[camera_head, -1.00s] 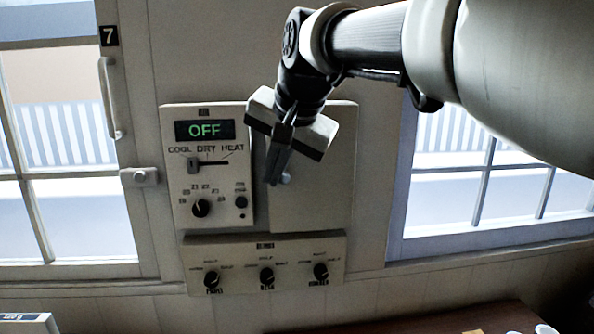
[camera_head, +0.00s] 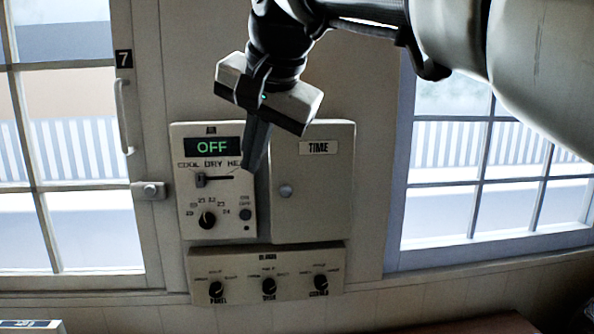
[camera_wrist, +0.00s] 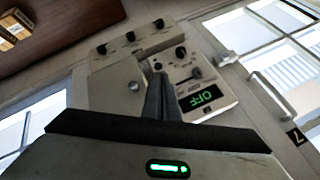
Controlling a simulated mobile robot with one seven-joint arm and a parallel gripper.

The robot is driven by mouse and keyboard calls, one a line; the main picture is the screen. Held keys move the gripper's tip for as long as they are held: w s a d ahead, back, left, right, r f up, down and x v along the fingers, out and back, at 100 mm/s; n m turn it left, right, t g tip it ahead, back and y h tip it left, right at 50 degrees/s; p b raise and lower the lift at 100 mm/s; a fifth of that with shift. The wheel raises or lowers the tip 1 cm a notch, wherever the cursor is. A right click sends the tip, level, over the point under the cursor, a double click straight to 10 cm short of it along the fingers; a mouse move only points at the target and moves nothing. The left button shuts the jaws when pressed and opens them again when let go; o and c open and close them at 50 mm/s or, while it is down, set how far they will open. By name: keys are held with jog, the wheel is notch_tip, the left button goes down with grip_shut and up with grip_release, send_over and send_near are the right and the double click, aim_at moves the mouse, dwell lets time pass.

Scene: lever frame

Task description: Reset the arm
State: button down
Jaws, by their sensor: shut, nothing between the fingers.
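My gripper (camera_head: 252,165) is shut and empty in the head view. Its fingertips hang in front of the right edge of the thermostat panel (camera_head: 184,222), hiding the end of the word HEAT; I cannot tell if they touch it. The panel shows a green OFF display (camera_head: 213,147), a slider (camera_head: 200,181) at the left, COOL end, and a round dial (camera_head: 207,219). In the wrist view, my shut fingers (camera_wrist: 160,82) point toward the panel, with the OFF display (camera_wrist: 207,97) to their right.
A closed box door labelled TIME (camera_head: 320,200), with a round knob (camera_head: 286,190), is right of the panel. A lower panel with three knobs (camera_head: 268,285) sits beneath. Windows flank them; the left one has a handle (camera_head: 123,115) and a latch (camera_head: 150,190).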

jog(key=s+d+f+n+h+b, duration=0.1)
jog(key=s+d+f+n, duration=0.1)
jog(key=s+d+f, duration=0.35)
jog(key=s+d+f+n+h, duration=0.1)
jog(key=s+d+f, duration=0.1)
jog(key=d+f, duration=0.6)
jog(key=s+d+f+g+h+p, duration=0.1)
jog(key=s+d+f, duration=0.7)
jog(key=s+f, duration=0.2)
jog(key=shift+f+n, duration=0.3)
jog(key=shift+f, duration=0.5)
jog(key=shift+s+d, duration=0.1)
jog(key=shift+d, duration=0.05)
